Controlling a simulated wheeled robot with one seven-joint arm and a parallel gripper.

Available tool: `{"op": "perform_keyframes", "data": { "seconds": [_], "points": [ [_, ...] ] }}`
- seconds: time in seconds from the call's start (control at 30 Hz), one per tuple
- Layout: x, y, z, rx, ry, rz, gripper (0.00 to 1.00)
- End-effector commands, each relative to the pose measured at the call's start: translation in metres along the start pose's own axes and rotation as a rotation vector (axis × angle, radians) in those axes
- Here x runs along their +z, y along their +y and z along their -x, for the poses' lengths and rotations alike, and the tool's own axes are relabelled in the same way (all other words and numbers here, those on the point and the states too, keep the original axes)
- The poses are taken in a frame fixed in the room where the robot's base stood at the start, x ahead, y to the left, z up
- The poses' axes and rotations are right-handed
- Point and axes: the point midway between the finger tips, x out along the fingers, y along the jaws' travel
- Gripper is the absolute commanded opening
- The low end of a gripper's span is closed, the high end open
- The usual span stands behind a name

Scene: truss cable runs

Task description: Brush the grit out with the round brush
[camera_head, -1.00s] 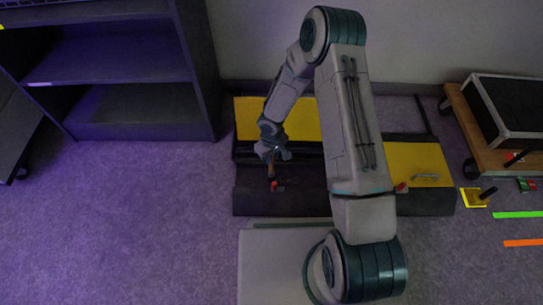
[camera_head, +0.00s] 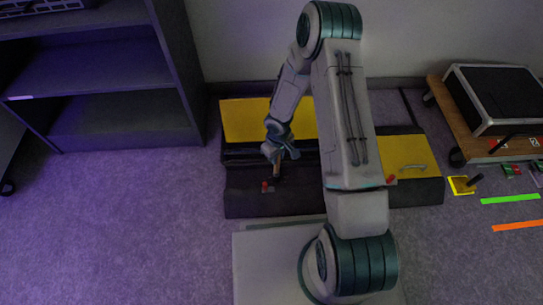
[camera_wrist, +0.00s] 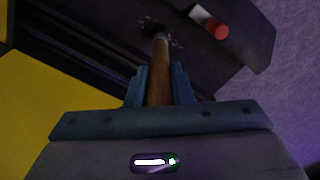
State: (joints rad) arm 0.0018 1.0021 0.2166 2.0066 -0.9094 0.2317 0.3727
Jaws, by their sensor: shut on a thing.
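My gripper (camera_head: 280,152) is shut on the wooden handle of the round brush (camera_wrist: 160,72), which also shows in the head view (camera_head: 277,169). The brush points away from the wrist, and its dark head lies over the black channel of the cable ramp (camera_head: 240,198). Small light specks or bristle ends surround the brush head in the wrist view. I cannot tell whether they are grit, or whether the bristles touch the channel. A red-tipped latch (camera_wrist: 215,27) sits on the ramp's black edge, right of the brush; it shows in the head view too (camera_head: 266,187).
Yellow lids (camera_head: 250,118) lie on the ramp, one with a handle (camera_head: 413,168). A dark shelf (camera_head: 120,85) stands left. A wooden dolly (camera_head: 450,115) with a black case (camera_head: 505,95) stands right. Green (camera_head: 510,199) and orange (camera_head: 517,225) strips mark the floor.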

Motion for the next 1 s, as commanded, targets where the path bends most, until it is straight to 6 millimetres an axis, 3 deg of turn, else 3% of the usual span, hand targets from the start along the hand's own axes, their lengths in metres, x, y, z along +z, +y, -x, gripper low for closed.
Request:
{"op": "perform_keyframes", "data": {
  "seconds": [0.73,1.0],
  "points": [
    [0.033,0.040,-0.003,0.001,-0.004,-0.005,0.00],
    [0.030,0.037,-0.001,0.001,-0.002,-0.001,0.00]
  ]
}}
